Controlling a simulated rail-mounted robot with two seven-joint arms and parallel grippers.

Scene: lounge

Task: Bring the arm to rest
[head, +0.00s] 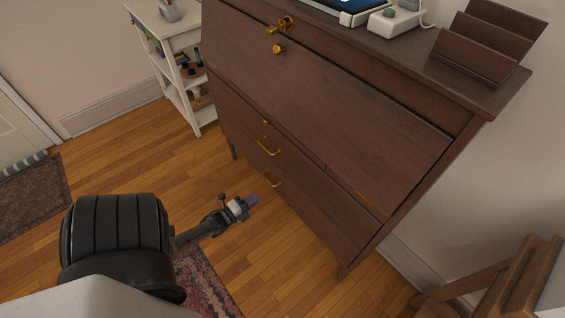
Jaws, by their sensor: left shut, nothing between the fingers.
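My left arm comes in from the lower left, its thick black joint filling that corner. My left gripper (249,202) is at the end of the arm, low over the wooden floor. It is shut and empty, and small in the picture. It is in front of the dark brown secretary desk (340,110), left of its lower drawer pulls, and seems apart from it. My right gripper is not in view.
The desk has brass pulls and a knob; a wooden rack (487,42) and a white device (394,21) stand on top. A white shelf (185,70) stands behind left. A patterned rug (205,283) lies below my arm. A wooden chair (500,285) is lower right.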

